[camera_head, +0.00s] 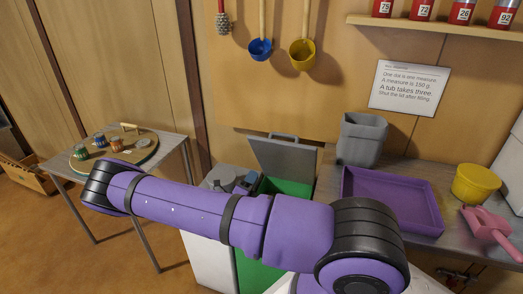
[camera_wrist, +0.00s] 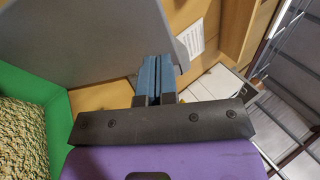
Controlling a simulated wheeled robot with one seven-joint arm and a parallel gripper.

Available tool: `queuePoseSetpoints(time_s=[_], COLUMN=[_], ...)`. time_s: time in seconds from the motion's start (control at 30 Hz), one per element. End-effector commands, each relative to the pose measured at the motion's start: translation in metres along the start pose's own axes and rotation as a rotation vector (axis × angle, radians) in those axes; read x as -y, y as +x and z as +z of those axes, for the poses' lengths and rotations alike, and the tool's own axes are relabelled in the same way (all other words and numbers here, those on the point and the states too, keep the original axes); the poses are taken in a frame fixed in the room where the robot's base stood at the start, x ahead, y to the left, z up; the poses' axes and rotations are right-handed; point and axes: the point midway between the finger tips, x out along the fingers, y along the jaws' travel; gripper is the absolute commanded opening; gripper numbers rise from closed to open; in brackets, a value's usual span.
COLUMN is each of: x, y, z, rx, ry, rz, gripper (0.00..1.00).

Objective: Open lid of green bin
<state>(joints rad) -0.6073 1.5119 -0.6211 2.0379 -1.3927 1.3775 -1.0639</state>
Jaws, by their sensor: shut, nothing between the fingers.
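The green bin (camera_head: 258,268) stands below the wall, partly hidden behind my purple arm. Its grey lid (camera_head: 285,156) is raised and tilted back, showing the green inside. In the wrist view, the green bin wall (camera_wrist: 58,103) is at the left with grainy contents inside, and the grey lid (camera_wrist: 75,38) stands at the upper left. My gripper (camera_head: 250,181) is over the left part of the bin's opening, in front of the lid. In the wrist view, the blue fingers of my gripper (camera_wrist: 157,75) are together and empty. I cannot tell whether they touch the lid.
A grey bin (camera_head: 222,180) stands left of the green bin. The counter at right holds a grey tub (camera_head: 361,138), a purple tray (camera_head: 392,200), a yellow tub (camera_head: 476,183) and a pink scoop (camera_head: 487,224). A small table (camera_head: 165,157) with a round board stands at left.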

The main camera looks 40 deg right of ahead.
Motion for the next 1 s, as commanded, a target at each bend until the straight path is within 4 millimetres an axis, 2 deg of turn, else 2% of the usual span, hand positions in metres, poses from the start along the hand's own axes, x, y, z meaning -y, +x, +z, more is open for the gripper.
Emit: queuePoseSetpoints(time_s=[0.2, 0.37, 0.47, 0.67, 1.0], x=[-0.025, -0.03, -0.03, -0.029, -0.028], y=[-0.009, -0.01, -0.004, 0.025, 0.086], z=[0.0, 0.001, 0.002, 0.008, 0.021], rx=[0.171, 0.211, 0.213, 0.21, 0.21], ry=[-0.123, -0.154, -0.156, -0.153, -0.153], rz=[-0.03, -0.038, -0.039, -0.039, -0.039], gripper=[0.0, 0.0, 0.0, 0.0, 0.0])
